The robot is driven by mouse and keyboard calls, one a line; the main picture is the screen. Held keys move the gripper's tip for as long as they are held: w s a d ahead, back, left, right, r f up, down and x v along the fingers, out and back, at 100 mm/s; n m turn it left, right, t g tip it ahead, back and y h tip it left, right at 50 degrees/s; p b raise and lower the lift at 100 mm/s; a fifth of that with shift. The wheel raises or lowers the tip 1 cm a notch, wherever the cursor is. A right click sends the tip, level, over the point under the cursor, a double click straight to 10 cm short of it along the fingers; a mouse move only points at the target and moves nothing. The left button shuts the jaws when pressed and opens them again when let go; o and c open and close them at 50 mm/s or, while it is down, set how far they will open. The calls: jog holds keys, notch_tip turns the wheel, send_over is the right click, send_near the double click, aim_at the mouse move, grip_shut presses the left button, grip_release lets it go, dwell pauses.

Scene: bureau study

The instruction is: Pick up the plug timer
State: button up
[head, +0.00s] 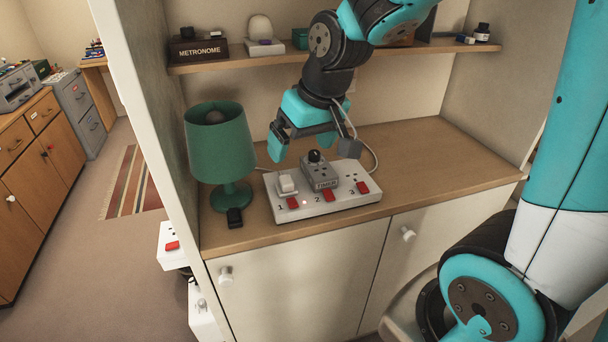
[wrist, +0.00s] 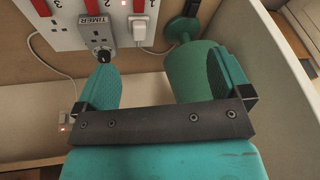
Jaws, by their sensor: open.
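The plug timer (head: 320,174) is a grey block marked TIMER with a black knob on top. It sits in the middle socket, number 2, of a white power strip (head: 345,204) on the wooden counter. In the wrist view the timer (wrist: 96,36) appears beyond the left fingertip, off-centre from the gap of my gripper (wrist: 163,80). I see no contact between the fingers and the timer.
A white plug (head: 287,186) fills socket 1 beside the timer; socket 3 is empty. A shelf (head: 240,63) hangs above. The counter's right side (head: 440,165) is clear.

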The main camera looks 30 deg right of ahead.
jog(key=w+d+f+m+h, duration=0.3)
jog(key=w+d, duration=0.3)
jog(key=d, duration=0.5)
jog(key=p, duration=0.2)
send_near(319, 167)
jog(key=shift+t, duration=0.4)
jog(key=x, duration=0.4)
jog(key=shift+s+d+f, duration=0.15)
jog(key=shift+s+f, duration=0.05)
jog(key=shift+f, duration=0.3)
jog(key=shift+p+x, duration=0.85)
jog(key=shift+x, duration=2.05)
jog(key=c, duration=1.1)
